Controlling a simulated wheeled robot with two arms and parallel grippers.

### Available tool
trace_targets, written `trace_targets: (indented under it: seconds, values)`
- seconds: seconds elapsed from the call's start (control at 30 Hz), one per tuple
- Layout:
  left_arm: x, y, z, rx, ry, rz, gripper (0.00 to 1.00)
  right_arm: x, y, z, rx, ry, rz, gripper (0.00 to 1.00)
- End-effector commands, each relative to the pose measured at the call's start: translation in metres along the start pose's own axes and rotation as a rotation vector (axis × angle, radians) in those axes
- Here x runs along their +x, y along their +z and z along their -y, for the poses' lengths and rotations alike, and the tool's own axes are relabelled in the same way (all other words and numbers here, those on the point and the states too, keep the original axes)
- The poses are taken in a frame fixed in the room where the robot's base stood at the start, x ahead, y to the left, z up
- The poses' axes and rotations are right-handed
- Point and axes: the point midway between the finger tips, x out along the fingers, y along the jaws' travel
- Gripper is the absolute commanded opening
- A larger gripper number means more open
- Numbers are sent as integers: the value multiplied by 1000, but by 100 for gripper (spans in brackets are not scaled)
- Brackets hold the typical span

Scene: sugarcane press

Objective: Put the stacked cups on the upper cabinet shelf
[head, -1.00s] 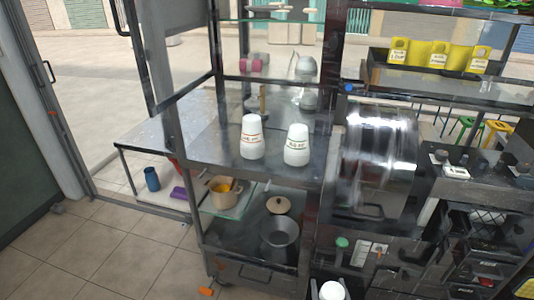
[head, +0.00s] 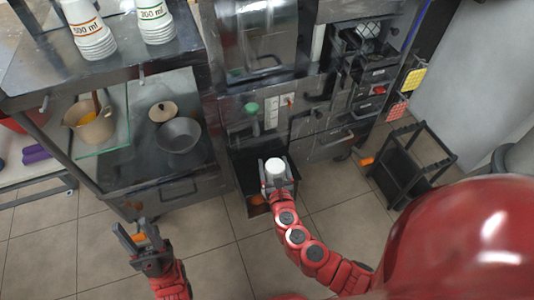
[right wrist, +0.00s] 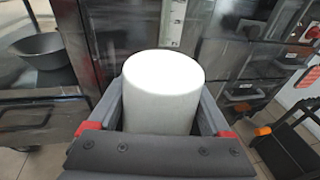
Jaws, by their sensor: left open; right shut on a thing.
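A plain white cup-shaped thing (head: 275,168) is held by my right gripper (head: 277,180) in front of the cabinets. In the right wrist view the white thing (right wrist: 163,90) stands between both fingers, its smooth closed end showing; I cannot tell how many cups it holds. Two other stacks of white cups stand upside down on the metal counter at the upper left: the 500 ml stack (head: 88,30) and the 200 ml stack (head: 154,20). My left gripper (head: 137,232) is open and empty, low over the floor at the left. The upper cabinet shelf is outside the current views.
A pot (head: 90,122) and a grey bowl (head: 180,136) sit on the lower shelf. A dark bin (head: 242,175) is behind my right gripper. A black rack (head: 410,160) stands on the right. The tiled floor (head: 215,250) between my arms is clear.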

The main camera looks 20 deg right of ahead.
Motion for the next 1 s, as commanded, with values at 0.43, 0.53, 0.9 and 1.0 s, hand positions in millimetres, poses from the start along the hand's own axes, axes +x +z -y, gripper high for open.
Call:
trace_targets:
  seconds: [0.43, 0.53, 0.9, 1.0]
  values:
    - [-10, 2, 0, 0, 0, 0, 45, 104, 6, -10, 2, -1, 3, 13]
    - [-11, 2, 0, 0, 0, 0, 45, 112, 5, -10, 0, 0, -1, 13]
    - [-38, 7, -2, 0, 0, 0, 45, 119, -30, -12, 1, 2, 0, 13]
    - [-36, 6, -2, 0, 0, 0, 45, 118, -28, -12, 0, 2, 0, 13]
